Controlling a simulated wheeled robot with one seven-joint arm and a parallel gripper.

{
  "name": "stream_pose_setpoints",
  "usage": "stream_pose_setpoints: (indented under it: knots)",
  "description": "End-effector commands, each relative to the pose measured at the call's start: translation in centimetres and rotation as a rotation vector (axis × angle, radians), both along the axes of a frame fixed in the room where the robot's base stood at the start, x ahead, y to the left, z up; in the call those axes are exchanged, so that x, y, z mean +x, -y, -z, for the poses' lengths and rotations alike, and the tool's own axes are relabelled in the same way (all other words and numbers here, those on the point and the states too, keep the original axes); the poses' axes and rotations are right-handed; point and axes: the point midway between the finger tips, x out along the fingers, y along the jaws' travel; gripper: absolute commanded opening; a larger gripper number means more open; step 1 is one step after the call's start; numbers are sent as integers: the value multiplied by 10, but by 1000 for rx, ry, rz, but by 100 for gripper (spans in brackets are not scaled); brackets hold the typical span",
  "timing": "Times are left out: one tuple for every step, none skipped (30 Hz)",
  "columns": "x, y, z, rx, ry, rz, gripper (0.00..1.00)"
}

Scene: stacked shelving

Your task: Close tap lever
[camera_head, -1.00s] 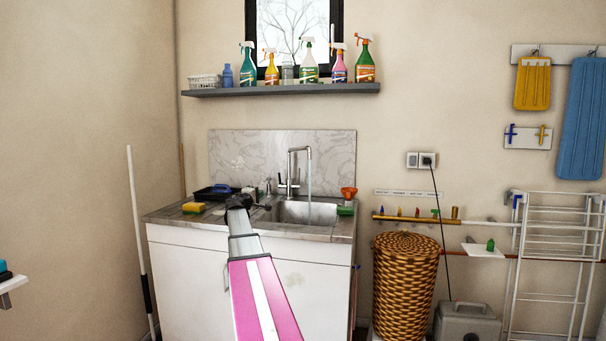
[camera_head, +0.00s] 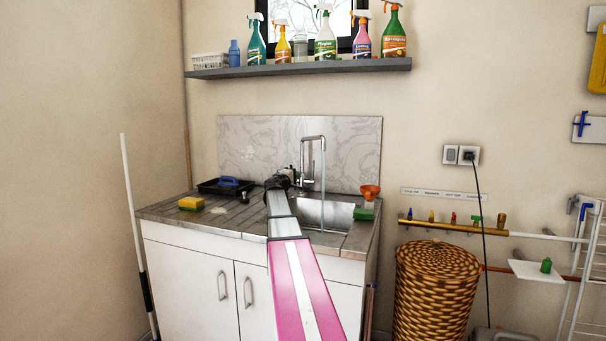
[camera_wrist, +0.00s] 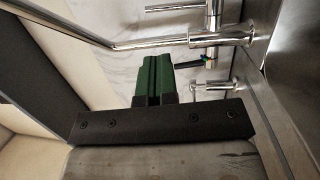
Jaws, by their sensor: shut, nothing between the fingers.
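The chrome tap (camera_head: 303,158) stands at the back of the sink (camera_head: 338,216), its spout bent over the basin. A thin stream of water falls from the spout. In the wrist view the tap (camera_wrist: 217,40) lies sideways across the top, with a thin chrome rod that may be its lever (camera_wrist: 174,8) near the upper edge. My gripper is at the end of the arm, just left of the tap in the head view, where its fingers are hidden. In the wrist view the green fingers of my gripper (camera_wrist: 155,62) are together and empty, apart from the tap in the picture.
A black tray (camera_head: 222,187) and a yellow sponge (camera_head: 191,203) sit on the counter to the left. An orange funnel-like item (camera_head: 370,191) stands at the right. A shelf (camera_head: 300,68) of spray bottles hangs above. A wicker basket (camera_head: 436,292) stands right of the cabinet.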

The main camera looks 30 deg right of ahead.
Motion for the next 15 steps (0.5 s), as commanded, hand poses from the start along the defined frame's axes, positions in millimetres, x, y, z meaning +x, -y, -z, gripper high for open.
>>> stream_pose_setpoints:
  knots:
    - [4,5,-1,0,0,1,0]
    - [6,8,-1,0,0,1,0]
    - [8,13,-2,0,0,1,0]
    - [10,17,-2,0,0,1,0]
    - [13,21,-3,0,0,1,0]
    - [16,26,-4,0,0,2,0]
    - [19,31,-4,0,0,2,0]
    - [22,35,-5,0,0,2,0]
    - [25,42,-6,0,0,2,0]
    - [28,47,-6,0,0,1,0]
    - [31,52,-7,0,0,1,0]
    - [35,59,-8,0,0,2,0]
    - [37,64,-9,0,0,2,0]
    - [40,68,-9,0,0,2,0]
    - [44,75,-10,0,0,2,0]
